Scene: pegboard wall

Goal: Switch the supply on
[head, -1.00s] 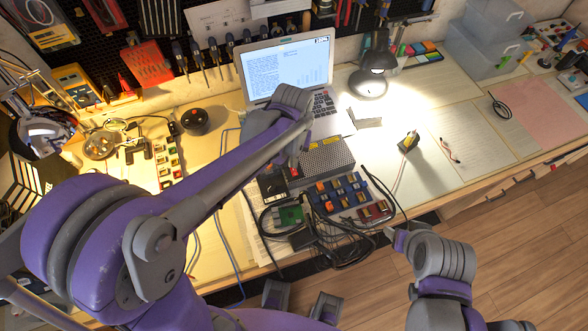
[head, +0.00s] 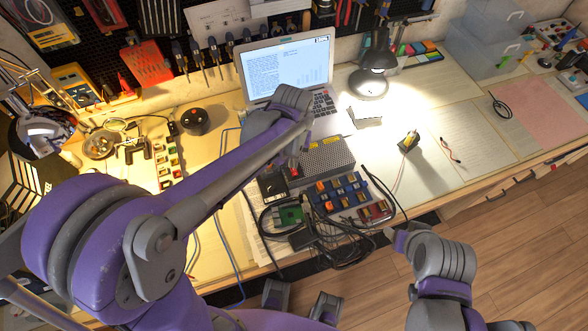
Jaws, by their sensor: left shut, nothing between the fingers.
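The supply (head: 328,156) is a grey box with a perforated metal cover, standing on the bench in front of the laptop. A small red switch (head: 294,172) shows at its left front corner; its position is too small to tell. My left gripper (head: 293,162) is shut and empty, pointing down at the left end of the supply, close above the red switch. I cannot tell whether it touches. My wrist hides part of the supply's far left side. My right gripper (head: 396,238) is low at the right, off the bench's front edge, and its fingers are unclear.
A black box (head: 271,186), a green circuit board (head: 289,213), a blue block of coloured parts (head: 340,193) and tangled black cables (head: 335,243) crowd the front of the supply. The laptop (head: 288,68) is behind. A lit lamp (head: 369,82) stands at the right.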

